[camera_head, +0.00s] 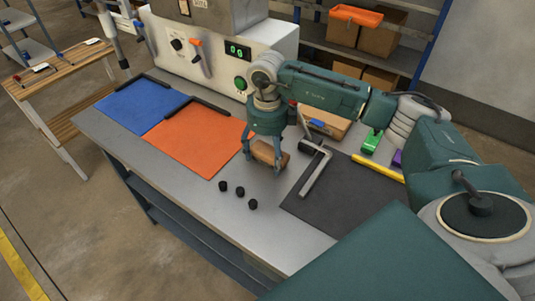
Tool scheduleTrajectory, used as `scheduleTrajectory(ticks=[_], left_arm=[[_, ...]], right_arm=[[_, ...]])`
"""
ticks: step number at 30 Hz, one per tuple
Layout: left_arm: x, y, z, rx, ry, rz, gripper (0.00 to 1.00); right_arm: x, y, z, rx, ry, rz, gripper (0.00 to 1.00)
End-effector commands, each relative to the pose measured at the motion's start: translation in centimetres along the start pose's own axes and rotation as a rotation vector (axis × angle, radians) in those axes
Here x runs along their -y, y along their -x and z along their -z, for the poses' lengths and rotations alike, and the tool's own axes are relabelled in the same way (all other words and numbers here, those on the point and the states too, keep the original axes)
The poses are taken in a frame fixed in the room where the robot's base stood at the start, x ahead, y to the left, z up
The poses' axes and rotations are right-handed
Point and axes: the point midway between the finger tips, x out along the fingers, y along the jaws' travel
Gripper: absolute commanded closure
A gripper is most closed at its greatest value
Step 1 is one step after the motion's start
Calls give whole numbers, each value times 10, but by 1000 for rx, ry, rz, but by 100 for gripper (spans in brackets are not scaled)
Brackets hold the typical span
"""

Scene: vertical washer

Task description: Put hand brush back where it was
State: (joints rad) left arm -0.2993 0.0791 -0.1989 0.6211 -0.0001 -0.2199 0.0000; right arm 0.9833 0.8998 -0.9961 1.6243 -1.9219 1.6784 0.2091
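The hand brush (268,154) looks like a brown wooden block in the head view. My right gripper (263,163) points down with a finger on each side of it and appears shut on it. The brush is close above the grey worktop (205,195), between the orange mat (195,140) and the dark mat (345,205). Whether it touches the worktop, I cannot tell. Its underside is hidden. My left gripper is not in view.
Several small black round pieces (239,191) lie in front of the brush. A bent grey bar (316,173) lies at the dark mat. A blue mat (140,104) lies left. The white machine (205,55) stands behind. A green item (371,141) and yellow bar (378,168) lie right.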

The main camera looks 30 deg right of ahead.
Motion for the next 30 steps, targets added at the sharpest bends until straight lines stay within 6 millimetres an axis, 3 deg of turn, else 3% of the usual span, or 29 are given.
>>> scheduleTrajectory(ticks=[10,21,30], left_arm=[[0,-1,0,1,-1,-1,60],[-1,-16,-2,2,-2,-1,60],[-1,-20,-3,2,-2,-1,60]], right_arm=[[1,14,-1,4,-1,1,26],[0,90,-2,5,1,1,26],[0,122,-1,1,-1,0,26]])
